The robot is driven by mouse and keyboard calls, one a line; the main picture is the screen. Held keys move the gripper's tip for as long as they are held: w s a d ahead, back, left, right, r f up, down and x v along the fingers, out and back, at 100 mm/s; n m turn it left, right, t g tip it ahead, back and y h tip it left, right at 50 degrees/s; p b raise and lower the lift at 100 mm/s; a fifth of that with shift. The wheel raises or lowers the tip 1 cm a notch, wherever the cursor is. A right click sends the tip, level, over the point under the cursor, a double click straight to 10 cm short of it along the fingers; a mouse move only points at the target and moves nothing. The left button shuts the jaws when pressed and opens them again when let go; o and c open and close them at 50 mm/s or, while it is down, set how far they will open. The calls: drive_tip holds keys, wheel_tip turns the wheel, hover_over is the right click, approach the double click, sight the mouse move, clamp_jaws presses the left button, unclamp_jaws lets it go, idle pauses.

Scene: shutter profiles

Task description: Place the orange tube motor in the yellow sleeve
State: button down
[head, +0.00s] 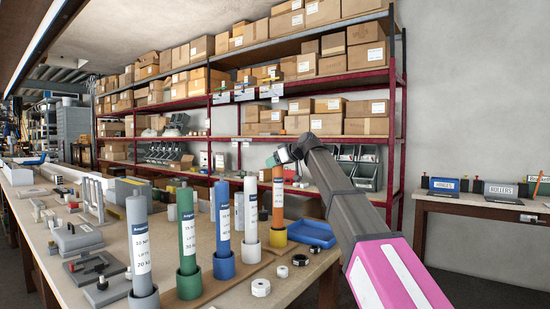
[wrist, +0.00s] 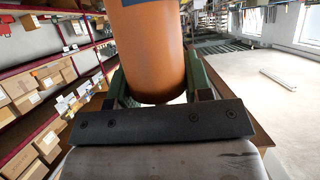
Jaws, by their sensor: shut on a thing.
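The orange tube motor (head: 278,196) stands upright with a white label on it. Its lower end meets the yellow sleeve (head: 278,238) at the right end of the row of sleeves. I cannot tell how deep it sits. My gripper (head: 279,160) is at the tube's upper end, with the arm reaching in from the right. In the wrist view the tube (wrist: 155,60) fills the upper middle, between the green fingers of my gripper (wrist: 157,92), which is shut on it. The yellow sleeve is not visible in the wrist view.
Grey (head: 139,245), green (head: 187,235), blue (head: 222,225) and white (head: 251,212) tubes stand in sleeves to the left. A blue tray (head: 312,234) sits just right of the yellow sleeve. Small nuts (head: 261,287) lie in front. Shelves with boxes rise behind.

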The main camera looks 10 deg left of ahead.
sight(275, 171)
drive_tip(key=shift+f, duration=1.85)
drive_tip(key=c, duration=0.5)
unclamp_jaws()
drive_tip(key=shift+c, duration=0.2)
drive_tip(key=v, duration=1.2)
